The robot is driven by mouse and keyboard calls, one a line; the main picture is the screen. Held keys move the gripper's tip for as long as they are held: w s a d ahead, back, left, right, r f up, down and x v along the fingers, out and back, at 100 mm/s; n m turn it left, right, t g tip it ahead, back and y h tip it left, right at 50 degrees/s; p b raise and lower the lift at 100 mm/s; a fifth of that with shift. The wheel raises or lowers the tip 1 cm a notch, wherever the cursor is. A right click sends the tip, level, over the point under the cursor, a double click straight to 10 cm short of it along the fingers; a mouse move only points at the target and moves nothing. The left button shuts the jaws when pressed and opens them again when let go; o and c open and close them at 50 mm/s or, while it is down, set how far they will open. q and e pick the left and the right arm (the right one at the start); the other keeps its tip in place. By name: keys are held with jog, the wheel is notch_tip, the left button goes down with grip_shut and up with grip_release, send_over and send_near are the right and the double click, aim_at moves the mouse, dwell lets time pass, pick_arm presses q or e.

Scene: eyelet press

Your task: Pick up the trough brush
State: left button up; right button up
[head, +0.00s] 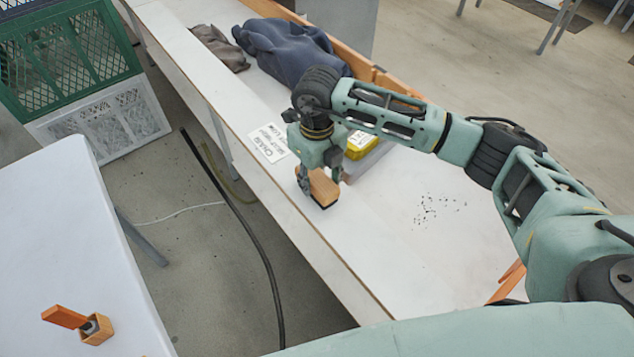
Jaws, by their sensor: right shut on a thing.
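The trough brush (321,188) has an orange-brown wooden block and a dark underside. It is at the left part of the white bench (400,265), near its long edge. My right gripper (318,182) comes down over it from above and is shut on its block. I cannot tell whether the brush touches the bench top or hangs just above it. My left gripper is not in view.
A yellow-topped box (361,141) and a printed card (269,142) lie close by. Dark cloth (285,48) is farther back. Dark specks (428,207) are scattered on the bench. A white table (60,240) at left holds a small wooden box (97,329). Crates (105,122) stand behind.

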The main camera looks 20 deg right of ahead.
aim_at(317, 176)
jog(key=shift+r, duration=0.1)
jog(key=shift+r, duration=0.5)
notch_tip(317, 176, up, 2)
jog(key=shift+w+r+b, duration=0.1)
jog(key=shift+r+b, duration=0.15)
jog(key=shift+b, duration=0.45)
jog(key=w+a+r+b, duration=0.2)
jog(key=w+r, duration=0.5)
jog(key=w, duration=0.4)
jog(key=shift+w+a+r+b, duration=0.15)
jog(key=shift+a+b, duration=0.1)
jog(key=shift+b, duration=0.25)
